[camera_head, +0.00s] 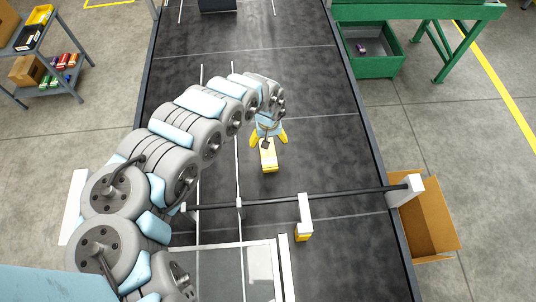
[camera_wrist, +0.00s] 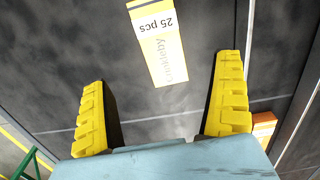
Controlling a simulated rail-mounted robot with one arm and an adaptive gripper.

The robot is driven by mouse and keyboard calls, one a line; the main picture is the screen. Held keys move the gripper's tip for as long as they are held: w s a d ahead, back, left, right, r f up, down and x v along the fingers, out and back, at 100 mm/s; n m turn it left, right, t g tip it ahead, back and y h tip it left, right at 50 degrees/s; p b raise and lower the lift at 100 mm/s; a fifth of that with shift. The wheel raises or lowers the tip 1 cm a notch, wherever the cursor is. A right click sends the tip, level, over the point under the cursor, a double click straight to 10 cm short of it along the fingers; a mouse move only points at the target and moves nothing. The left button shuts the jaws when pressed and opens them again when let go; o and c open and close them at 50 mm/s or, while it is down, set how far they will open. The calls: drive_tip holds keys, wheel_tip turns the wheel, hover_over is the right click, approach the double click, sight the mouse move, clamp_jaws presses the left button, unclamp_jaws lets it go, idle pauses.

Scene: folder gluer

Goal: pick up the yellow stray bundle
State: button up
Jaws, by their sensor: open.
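The yellow bundle (camera_head: 269,160) lies on the dark conveyor belt in the head view, just below my gripper (camera_head: 268,141) in the picture. In the wrist view, the bundle (camera_wrist: 163,52) shows a white band printed "25 pcs" and lies at the top, between the lines of my two yellow fingers. My gripper (camera_wrist: 162,80) is open, its fingers wide apart with nothing held between them. The bundle's far end is cut off by the wrist view's upper edge. I see no contact between the fingers and the bundle.
A dark crossbar (camera_head: 340,195) spans the belt, with a white bracket (camera_head: 305,209) above a small yellow-orange block (camera_head: 303,234). A cardboard box (camera_head: 425,222) stands right of the belt. A green bin (camera_head: 370,52) is at upper right. The belt around the bundle is clear.

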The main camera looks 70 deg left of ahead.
hover_over(268, 153)
drive_tip(key=shift+d+f, duration=0.15)
drive_tip(key=shift+f, duration=1.15)
drive_tip(key=shift+d+f, duration=0.15)
drive_tip(key=shift+f, duration=1.45)
drive_tip(key=shift+a+f, duration=0.1)
drive_tip(key=shift+a+f, duration=0.2)
drive_tip(key=shift+f, duration=2.05)
drive_tip(key=shift+a+f, duration=0.1)
drive_tip(key=shift+f, duration=0.1)
drive_tip(key=c, duration=1.3)
drive_tip(key=shift+r, duration=0.1)
drive_tip(key=shift+c, duration=0.2)
